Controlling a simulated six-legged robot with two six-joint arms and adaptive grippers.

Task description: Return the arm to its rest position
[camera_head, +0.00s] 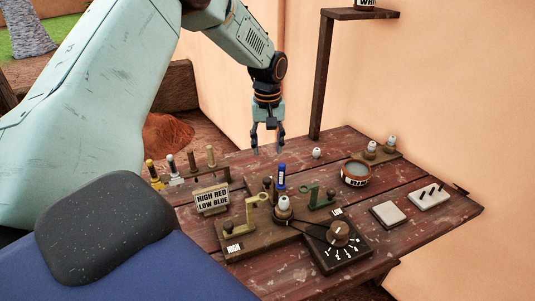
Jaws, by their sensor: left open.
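My left arm (245,38) comes in from the upper left and bends down over the table. Its left gripper (267,150) points downward with its fingers apart and nothing between them. It hangs near the back of the wooden table (300,152), behind a blue marker-like object (281,177) that stands upright on the wooden board. I cannot tell how high the fingertips are above the table. My right gripper does not show.
A board with brass (257,209) and green levers and a dial (340,234) fills the table's front. A sign (212,198) reads "HIGH RED LOW BLUE". A post (322,80) rises behind.

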